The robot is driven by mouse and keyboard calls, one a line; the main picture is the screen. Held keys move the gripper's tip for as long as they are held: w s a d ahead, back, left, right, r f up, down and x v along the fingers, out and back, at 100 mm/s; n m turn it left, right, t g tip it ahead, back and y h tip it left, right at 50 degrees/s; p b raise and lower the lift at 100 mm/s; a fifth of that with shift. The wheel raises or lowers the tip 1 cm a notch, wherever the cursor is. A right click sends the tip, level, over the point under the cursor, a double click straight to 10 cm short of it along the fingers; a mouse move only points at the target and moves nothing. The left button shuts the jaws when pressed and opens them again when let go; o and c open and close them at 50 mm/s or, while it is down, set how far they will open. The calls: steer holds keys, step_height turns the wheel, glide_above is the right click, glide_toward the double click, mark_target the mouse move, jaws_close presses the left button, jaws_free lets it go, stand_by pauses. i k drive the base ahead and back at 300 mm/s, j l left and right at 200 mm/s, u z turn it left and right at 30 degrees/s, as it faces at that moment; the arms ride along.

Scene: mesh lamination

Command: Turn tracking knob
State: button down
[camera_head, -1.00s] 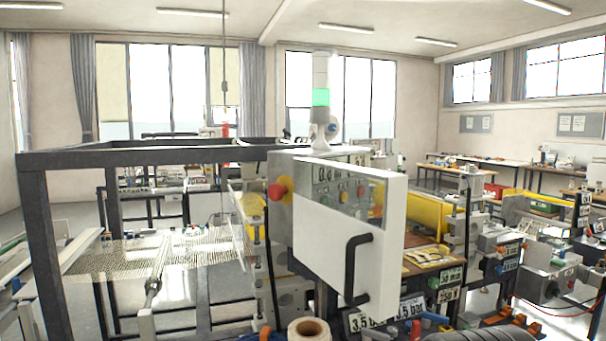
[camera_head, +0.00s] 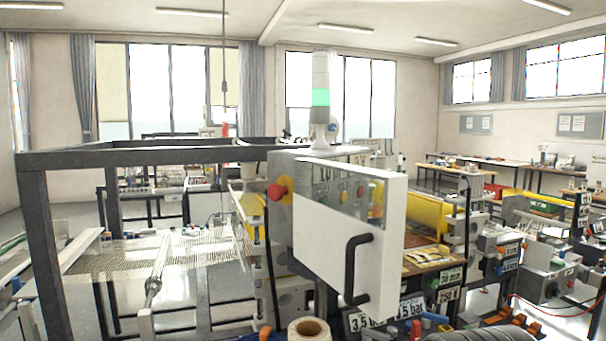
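A grey control box (camera_head: 289,230) stands at the centre, with a white door (camera_head: 345,250) swung open towards me. The door has a black handle (camera_head: 356,270) and covers much of the box front. I cannot tell which, if any, is the tracking knob. My gripper is not in view.
A red emergency button (camera_head: 277,191) sticks out left of the box. A dark frame (camera_head: 45,250) stands around the pale mesh (camera_head: 205,250) at left. A cardboard roll (camera_head: 308,328) stands at the bottom. Yellow guards (camera_head: 428,220) and equipment crowd the right.

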mark_target(433, 283)
steer(key=k+l+z, duration=0.15)
steer(key=l, duration=0.2)
steer(key=l+z, duration=0.2)
steer(key=l, duration=0.2)
steer(key=k+l+z, duration=0.15)
steer(key=l, duration=0.25)
steer(key=i, duration=1)
